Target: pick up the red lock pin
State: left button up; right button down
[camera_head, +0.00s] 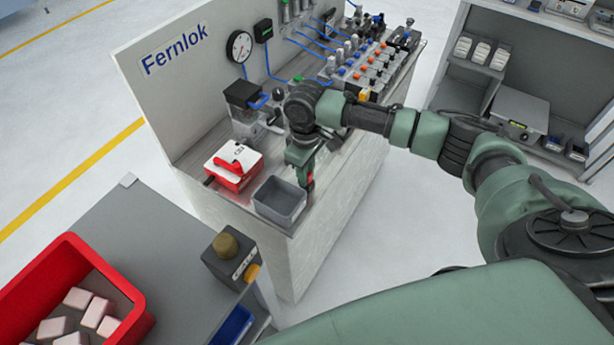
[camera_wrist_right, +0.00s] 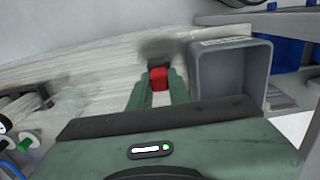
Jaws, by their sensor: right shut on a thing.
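The red lock pin (camera_wrist_right: 158,78) shows in the right wrist view as a small red block between the two green fingers. My right gripper (camera_wrist_right: 157,90) is shut on it. In the head view my right gripper (camera_head: 305,176) points down just behind and right of the grey bin (camera_head: 279,203), near the bench edge. Only a small bit of red shows at its fingertips there, and most of the pin is hidden. In the wrist view the grey bin (camera_wrist_right: 198,80) is right of the fingers, apart from them. My left gripper is not in view.
A red and white box (camera_head: 232,166) sits left of the grey bin on the bench. Behind are a clear-bowled filter unit (camera_head: 245,97), a gauge (camera_head: 239,46) and a valve row (camera_head: 372,72). A red crate (camera_head: 135,300) and a button box (camera_head: 231,256) stand in front.

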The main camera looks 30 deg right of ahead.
notch_tip(320, 180, up, 20)
jog(key=b, duration=0.2)
dwell(0.4)
jog(key=shift+a, duration=0.1)
dwell(0.4)
